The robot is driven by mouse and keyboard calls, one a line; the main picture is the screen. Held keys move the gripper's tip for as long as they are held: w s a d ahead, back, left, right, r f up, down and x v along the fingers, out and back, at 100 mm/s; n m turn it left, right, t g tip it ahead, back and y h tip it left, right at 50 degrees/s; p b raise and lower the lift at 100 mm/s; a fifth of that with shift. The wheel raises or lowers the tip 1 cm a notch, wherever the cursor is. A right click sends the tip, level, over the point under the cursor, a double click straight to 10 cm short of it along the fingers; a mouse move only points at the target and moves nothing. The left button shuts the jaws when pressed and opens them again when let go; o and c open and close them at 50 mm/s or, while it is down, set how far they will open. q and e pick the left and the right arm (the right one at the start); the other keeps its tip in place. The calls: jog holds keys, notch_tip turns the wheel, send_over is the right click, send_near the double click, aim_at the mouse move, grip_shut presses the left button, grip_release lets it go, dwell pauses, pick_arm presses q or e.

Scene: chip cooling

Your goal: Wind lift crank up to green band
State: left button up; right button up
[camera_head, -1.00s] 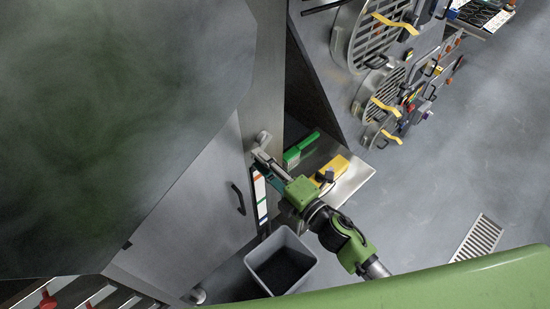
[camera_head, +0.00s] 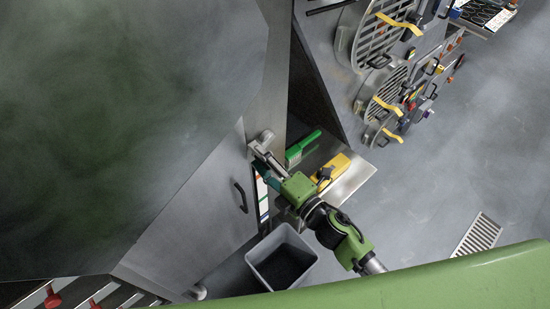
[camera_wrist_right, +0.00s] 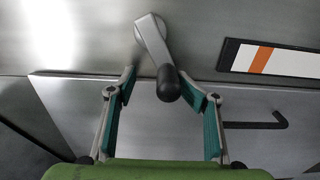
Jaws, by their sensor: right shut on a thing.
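The lift crank (camera_head: 265,136) is a metal arm on a round hub on the grey cabinet's edge. In the right wrist view the crank arm (camera_wrist_right: 152,40) points down, slightly right, and ends in a black knob (camera_wrist_right: 168,84). The white gauge strip (camera_head: 262,197) with coloured bands is partly hidden by the gripper in the head view. In the right wrist view the strip (camera_wrist_right: 285,62) shows an orange band. My left gripper is out of view.
A grey bin (camera_head: 281,263) stands below my right arm. A green brush (camera_head: 303,146) and a yellow device (camera_head: 331,171) lie on a metal shelf beside the arm. A black handle (camera_head: 240,197) sticks out of the cabinet. Open floor lies right.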

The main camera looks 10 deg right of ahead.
jog(key=shift+s+d+r, duration=0.2)
jog(key=shift+s+d, duration=0.8)
jog(key=shift+d, duration=0.2)
jog(key=shift+b+v, duration=0.4)
jog(key=shift+v, duration=2.1)
jog(key=shift+a+f, duration=0.1)
